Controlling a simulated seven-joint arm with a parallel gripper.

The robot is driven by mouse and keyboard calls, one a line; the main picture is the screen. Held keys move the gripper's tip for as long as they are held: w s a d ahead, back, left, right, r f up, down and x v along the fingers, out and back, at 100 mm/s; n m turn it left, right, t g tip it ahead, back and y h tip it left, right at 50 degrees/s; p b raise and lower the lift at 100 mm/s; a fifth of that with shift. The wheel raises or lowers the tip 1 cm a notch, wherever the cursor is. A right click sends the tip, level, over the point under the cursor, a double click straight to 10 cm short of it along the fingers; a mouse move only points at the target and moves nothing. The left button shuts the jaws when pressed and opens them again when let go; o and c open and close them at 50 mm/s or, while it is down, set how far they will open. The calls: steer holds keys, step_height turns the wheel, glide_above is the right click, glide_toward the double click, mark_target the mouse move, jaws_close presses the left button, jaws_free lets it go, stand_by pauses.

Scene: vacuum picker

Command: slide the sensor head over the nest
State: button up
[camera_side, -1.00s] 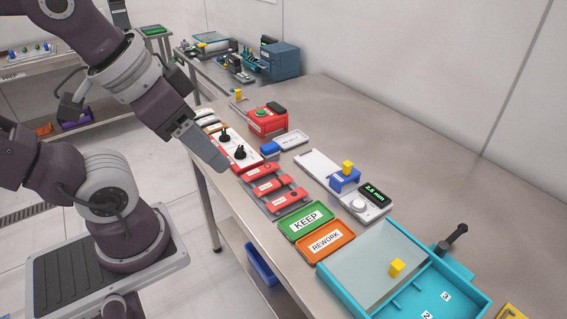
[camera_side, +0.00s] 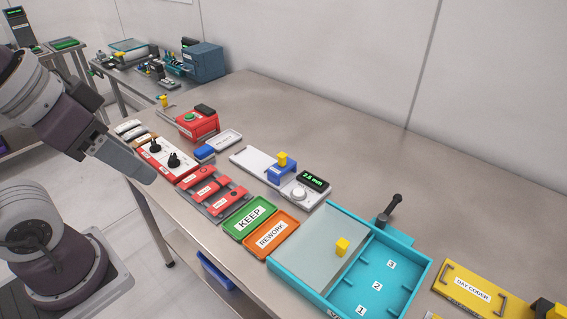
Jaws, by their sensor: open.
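The gauge is a long white base (camera_side: 251,160) lying on the steel table. The blue sensor head (camera_side: 280,175) with a yellow knob (camera_side: 282,158) straddles this base. A round white piece, which looks like the nest (camera_side: 299,193), sits just to the right of the head, towards the near end. The head is beside it, not over it. A black display (camera_side: 313,181) with green digits in mm stands behind the round piece. My gripper (camera_side: 148,177) is open, pointing down to the right near the table's left edge, well left of the gauge and apart from it.
Red tool holders (camera_side: 206,188) lie between my gripper and the gauge. Green KEEP (camera_side: 235,227) and orange REWORK (camera_side: 290,222) trays lie in front. A turquoise tray (camera_side: 421,267) with a clear lid (camera_side: 318,246) stands at right. The back of the table is clear.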

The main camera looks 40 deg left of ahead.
stand_by(0.4)
steer(key=shift+w, duration=0.15)
steer(key=c, duration=0.3)
steer(key=g, duration=0.1)
glide_above(282, 156)
steer(key=s, duration=0.4)
step_height(282, 156, down, 13)
steer(key=x, duration=0.8)
steer(key=shift+w+f, duration=0.15)
steer(key=shift+f, duration=0.1)
jaws_close()
